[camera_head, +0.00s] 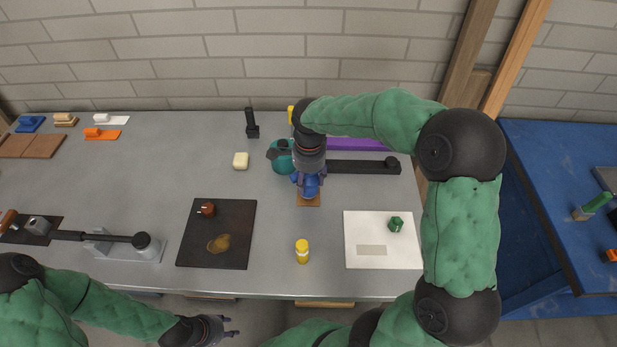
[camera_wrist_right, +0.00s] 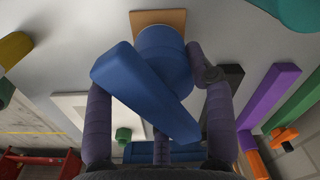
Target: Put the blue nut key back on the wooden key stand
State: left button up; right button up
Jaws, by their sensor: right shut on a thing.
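My right gripper (camera_head: 308,174) points down and is shut on the blue nut key (camera_head: 311,188). In the right wrist view the key (camera_wrist_right: 143,88) has a round body and a long flat bar, with dark fingers on both sides of it. The wooden key stand (camera_head: 308,202) is a small brown plate directly below the key; one edge of it also shows in the right wrist view (camera_wrist_right: 158,17). I cannot tell whether the key rests on the stand or hangs just above it. My left gripper (camera_head: 229,326) is open and empty, off the table's front edge.
A teal object (camera_head: 279,157) stands close left of my right gripper, and a black bar (camera_head: 355,167) lies to its right. A yellow bottle (camera_head: 302,252) stands in front. A white board (camera_head: 365,255) with a green nut (camera_head: 396,224) lies to the right, a dark mat (camera_head: 230,215) to the left.

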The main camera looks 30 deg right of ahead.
jog(key=shift+f+b, duration=0.75)
jog(key=shift+f, duration=0.55)
jog(key=o, duration=1.4)
jog(key=o, duration=0.4)
jog(key=shift+r, duration=0.1)
jog(key=shift+s+r+p, duration=0.15)
jog(key=shift+r+p, duration=3.5)
jog(key=shift+r, duration=1.25)
jog(key=shift+r, duration=0.1)
